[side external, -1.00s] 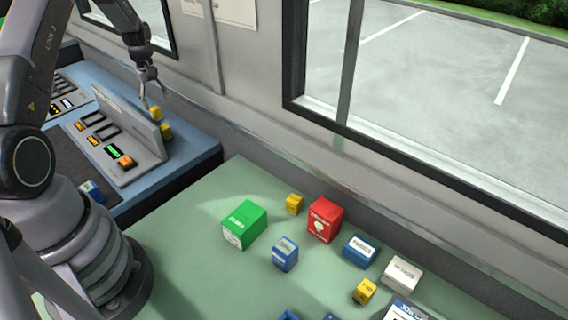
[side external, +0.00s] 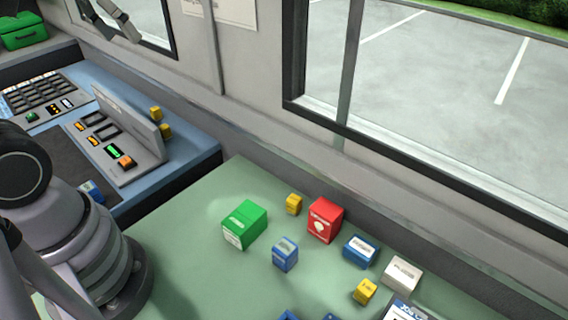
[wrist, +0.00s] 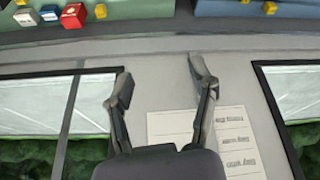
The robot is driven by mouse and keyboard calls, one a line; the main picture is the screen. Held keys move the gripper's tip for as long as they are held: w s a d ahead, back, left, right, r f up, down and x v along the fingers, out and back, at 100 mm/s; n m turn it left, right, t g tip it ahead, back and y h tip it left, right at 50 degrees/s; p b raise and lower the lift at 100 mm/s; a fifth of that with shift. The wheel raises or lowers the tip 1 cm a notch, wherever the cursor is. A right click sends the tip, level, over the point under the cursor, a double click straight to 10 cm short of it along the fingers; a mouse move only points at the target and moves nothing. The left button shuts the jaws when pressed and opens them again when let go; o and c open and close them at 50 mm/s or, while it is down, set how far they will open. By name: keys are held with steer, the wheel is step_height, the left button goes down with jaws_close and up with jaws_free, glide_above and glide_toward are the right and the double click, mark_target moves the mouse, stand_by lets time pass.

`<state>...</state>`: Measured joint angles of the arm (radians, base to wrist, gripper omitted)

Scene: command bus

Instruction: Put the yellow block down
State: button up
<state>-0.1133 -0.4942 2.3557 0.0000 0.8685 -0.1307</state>
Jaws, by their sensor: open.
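Two yellow blocks, one farther (side external: 155,113) and one nearer (side external: 166,131), rest close together on the blue console behind its upright panel. Two more are on the green table: one (side external: 293,204) beside the red box and one (side external: 365,291) nearer the front. My gripper (wrist: 163,75) is open in the wrist view, with nothing between its fingers. In the side view it shows only partly at the top left edge, above and apart from the console blocks. The wrist view also shows small yellow blocks (wrist: 270,7) at its top edge.
The slanted panel (side external: 130,137) stands on the console before the yellow pair. Green (side external: 244,224), red (side external: 325,219), blue (side external: 361,250) and white (side external: 402,274) boxes stand on the table. The wall and window frame (side external: 300,100) bound the far side.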

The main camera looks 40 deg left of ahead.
steer(key=s+d+f+m, duration=0.1)
steer(key=s+d+m, duration=0.1)
steer(key=s, duration=0.4)
steer(key=shift+d+m+t+h, duration=0.2)
steer(key=shift+m+t+h, duration=0.1)
steer(key=shift+m+t, duration=0.1)
steer(key=shift+o, duration=0.5)
steer(key=shift+w, duration=0.1)
